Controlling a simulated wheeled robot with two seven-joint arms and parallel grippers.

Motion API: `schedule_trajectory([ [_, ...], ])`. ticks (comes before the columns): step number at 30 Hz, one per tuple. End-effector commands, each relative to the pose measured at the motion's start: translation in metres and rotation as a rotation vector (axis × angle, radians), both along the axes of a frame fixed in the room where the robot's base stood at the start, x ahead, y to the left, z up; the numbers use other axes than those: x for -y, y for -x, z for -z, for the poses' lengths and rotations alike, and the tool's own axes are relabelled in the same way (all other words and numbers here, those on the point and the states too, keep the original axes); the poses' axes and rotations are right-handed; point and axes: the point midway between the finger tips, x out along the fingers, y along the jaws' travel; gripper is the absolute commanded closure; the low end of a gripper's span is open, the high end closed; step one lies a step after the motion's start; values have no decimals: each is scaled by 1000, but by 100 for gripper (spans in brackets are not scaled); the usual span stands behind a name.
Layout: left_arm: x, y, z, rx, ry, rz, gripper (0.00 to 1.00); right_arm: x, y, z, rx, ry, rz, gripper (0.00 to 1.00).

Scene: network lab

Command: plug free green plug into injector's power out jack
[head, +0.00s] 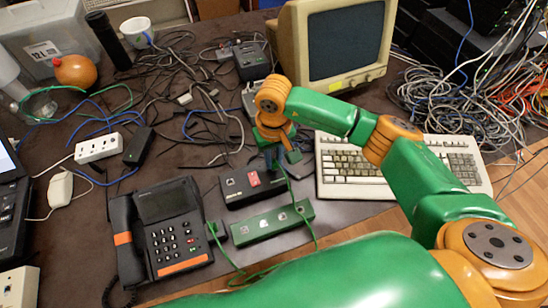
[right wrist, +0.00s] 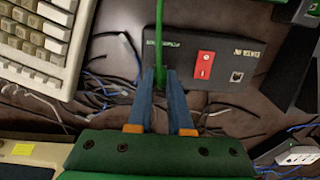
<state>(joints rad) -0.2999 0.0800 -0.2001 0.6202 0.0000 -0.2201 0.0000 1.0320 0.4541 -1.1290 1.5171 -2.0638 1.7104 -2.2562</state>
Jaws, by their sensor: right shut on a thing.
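My right gripper (head: 281,158) points down just right of the black injector box (head: 252,187), near the keyboard's left edge. In the right wrist view the blue fingers (right wrist: 160,76) are shut on the green plug, mostly hidden between them; its green cable (right wrist: 159,30) runs up from there. The injector (right wrist: 215,62) lies beyond the fingertips, with a red label (right wrist: 205,65) and a square jack by the "DATA IN" lettering. The fingertips overlap its left end in this view. The power out jack is not clear, and I cannot tell whether the plug touches the box. My left gripper is not in view.
A green box (head: 272,223) with several ports lies in front of the injector, the green cable crossing its right end. A desk phone (head: 166,225) stands left and a keyboard (head: 350,165) right. Tangled cables cover the desk behind; a monitor (head: 335,45) stands at the back.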

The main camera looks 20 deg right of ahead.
Motion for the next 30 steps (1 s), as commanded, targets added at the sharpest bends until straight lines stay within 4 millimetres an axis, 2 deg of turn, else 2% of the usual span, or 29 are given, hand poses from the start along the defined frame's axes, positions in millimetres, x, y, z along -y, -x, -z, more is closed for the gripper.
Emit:
schedule_trajectory([
  [30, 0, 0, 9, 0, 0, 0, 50, 0, 0, 7, 1, 0, 0, 100],
])
